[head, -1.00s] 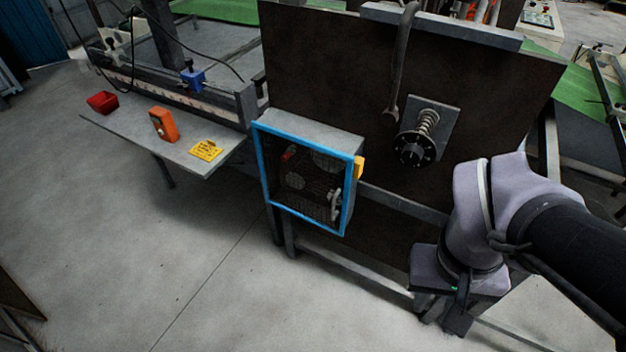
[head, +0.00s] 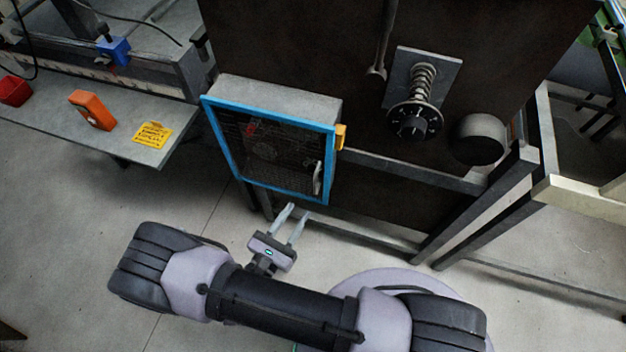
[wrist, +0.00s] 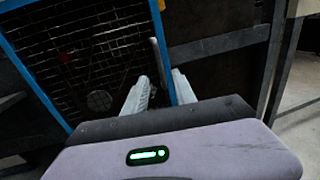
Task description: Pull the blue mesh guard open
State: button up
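The blue mesh guard (head: 237,172) is a blue-framed mesh door on the front of a grey box, and it looks shut. Its grey handle (head: 317,178) stands near the right edge of the frame. My gripper (head: 292,216) is below the guard's lower right corner in the head view, with its two pale fingers apart and nothing between them. In the wrist view the guard (wrist: 88,55) fills the upper left, and my gripper's fingers (wrist: 160,90) point up toward the handle (wrist: 158,62). Whether a finger touches the guard cannot be told.
A yellow block (head: 341,136) sits at the guard's right edge. A shelf (head: 60,125) at left holds an orange device (head: 92,110) and a yellow tag (head: 152,133).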

aim_at(315, 185)
jog(key=b+x, duration=0.1)
jog(key=x, duration=1)
jog(key=shift+b, duration=0.4)
jog(key=shift+c, duration=0.3)
grip_shut()
jog(key=shift+s, duration=0.1)
